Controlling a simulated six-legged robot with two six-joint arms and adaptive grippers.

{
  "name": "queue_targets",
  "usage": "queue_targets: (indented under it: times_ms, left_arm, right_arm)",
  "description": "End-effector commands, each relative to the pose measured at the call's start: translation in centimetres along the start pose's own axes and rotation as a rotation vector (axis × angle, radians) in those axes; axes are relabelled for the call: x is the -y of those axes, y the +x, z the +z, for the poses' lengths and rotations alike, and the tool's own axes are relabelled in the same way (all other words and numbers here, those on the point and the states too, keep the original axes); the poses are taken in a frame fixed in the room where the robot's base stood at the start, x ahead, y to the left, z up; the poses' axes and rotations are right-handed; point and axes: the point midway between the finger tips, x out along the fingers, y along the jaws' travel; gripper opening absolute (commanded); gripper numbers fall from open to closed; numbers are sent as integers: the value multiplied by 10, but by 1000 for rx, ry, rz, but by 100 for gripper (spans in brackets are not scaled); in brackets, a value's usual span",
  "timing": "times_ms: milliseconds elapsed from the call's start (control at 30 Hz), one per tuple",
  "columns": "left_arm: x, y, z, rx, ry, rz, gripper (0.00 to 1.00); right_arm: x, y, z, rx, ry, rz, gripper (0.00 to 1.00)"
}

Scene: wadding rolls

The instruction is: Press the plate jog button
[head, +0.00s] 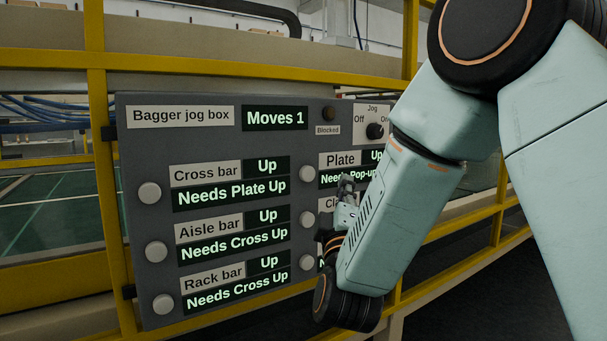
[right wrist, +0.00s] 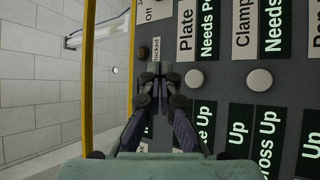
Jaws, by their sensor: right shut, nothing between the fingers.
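The grey bagger jog box (head: 230,148) faces me in the head view. The round pale plate button (head: 307,173) sits left of the "Plate" label (head: 341,160), whose displays read "Up" and "Needs Pop-up", partly hidden by my arm. In the right wrist view, turned sideways, the plate button (right wrist: 194,79) is just right of my fingertips. My right gripper (head: 346,183) is shut and empty in front of the panel, right of the button in the head view. Its closed fingers (right wrist: 159,74) show no contact with the button. My left gripper is out of view.
Other buttons are close: the cross bar button (head: 149,193), aisle bar button (head: 156,251), rack bar button (head: 163,304) and clamp button (right wrist: 259,79). The Jog switch (head: 375,131) is at upper right. Yellow rails (head: 97,60) frame the box.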

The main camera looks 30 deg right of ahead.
Motion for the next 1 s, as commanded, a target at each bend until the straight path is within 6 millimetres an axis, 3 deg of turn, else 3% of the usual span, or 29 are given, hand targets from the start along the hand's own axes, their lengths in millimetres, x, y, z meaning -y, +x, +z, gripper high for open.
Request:
queue_targets:
  times_ms: [267,1000]
  left_arm:
    - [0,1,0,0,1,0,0]
    - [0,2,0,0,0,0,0]
  right_arm:
    - [4,3,-6,-4,1,-1,0]
    - [44,57,-49,-5,2,-3,0]
